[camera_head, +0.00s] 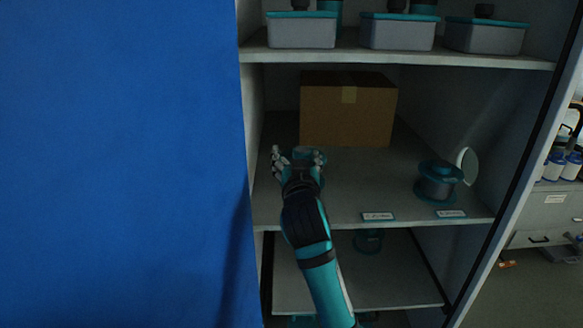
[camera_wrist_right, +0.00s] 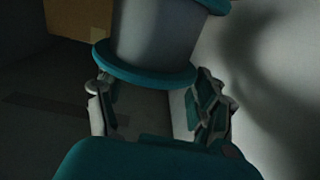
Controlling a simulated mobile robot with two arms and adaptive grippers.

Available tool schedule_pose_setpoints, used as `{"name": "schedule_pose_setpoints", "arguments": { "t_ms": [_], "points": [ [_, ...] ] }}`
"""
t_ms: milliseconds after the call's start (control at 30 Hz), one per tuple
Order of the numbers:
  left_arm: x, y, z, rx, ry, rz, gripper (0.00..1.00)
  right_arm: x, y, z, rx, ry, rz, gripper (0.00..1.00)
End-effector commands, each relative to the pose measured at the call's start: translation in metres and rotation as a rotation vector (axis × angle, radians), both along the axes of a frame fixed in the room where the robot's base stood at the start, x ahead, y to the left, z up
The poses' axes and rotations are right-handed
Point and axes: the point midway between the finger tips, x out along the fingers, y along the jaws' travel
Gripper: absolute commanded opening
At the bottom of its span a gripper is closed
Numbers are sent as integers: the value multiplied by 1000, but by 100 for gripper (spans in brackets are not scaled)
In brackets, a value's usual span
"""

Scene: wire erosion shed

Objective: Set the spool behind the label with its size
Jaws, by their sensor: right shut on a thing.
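The spool (camera_wrist_right: 155,38), a grey drum with teal flanges, fills the top middle of the right wrist view. In the head view only a little of it (camera_head: 309,153) shows behind my fingers. My right gripper (camera_head: 299,158) is shut on it at the left side of the middle shelf; its fingers (camera_wrist_right: 157,108) stand either side of the spool's near flange in the wrist view. Whether the spool touches the shelf cannot be told. Two labels, a middle one (camera_head: 378,216) and a right one (camera_head: 451,213), sit on the shelf's front edge; their text is too small to read. My left gripper is not in view.
Another teal-flanged spool (camera_head: 437,184) stands behind the right label, beside a pale round disc (camera_head: 467,165). A cardboard box (camera_head: 347,112) stands at the back of the middle shelf (camera_head: 385,180). Lidded bins (camera_head: 301,32) fill the upper shelf. A blue panel (camera_head: 120,160) covers the left.

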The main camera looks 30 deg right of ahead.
Motion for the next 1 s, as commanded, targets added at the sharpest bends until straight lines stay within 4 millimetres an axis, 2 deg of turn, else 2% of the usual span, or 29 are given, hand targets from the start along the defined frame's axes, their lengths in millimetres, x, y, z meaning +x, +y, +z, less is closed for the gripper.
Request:
{"name": "schedule_pose_setpoints", "arguments": {
  "t_ms": [33, 167, 433, 833, 867, 1000],
  "points": [
    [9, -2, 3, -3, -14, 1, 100, 2, 5, 4, -3, -9, 2, 10],
    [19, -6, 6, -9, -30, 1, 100, 5, 9, 1, -5, -8, 1, 10],
    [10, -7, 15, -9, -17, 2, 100, 5, 9, -29, -7, -5, 0, 10],
    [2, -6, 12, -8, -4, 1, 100, 5, 9, -36, -4, -9, 1, 10],
    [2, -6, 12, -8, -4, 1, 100, 5, 9, -38, -1, -1, 0, 72],
    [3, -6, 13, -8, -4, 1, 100, 5, 9, -38, -1, -1, 1, 90]
  ]
}}
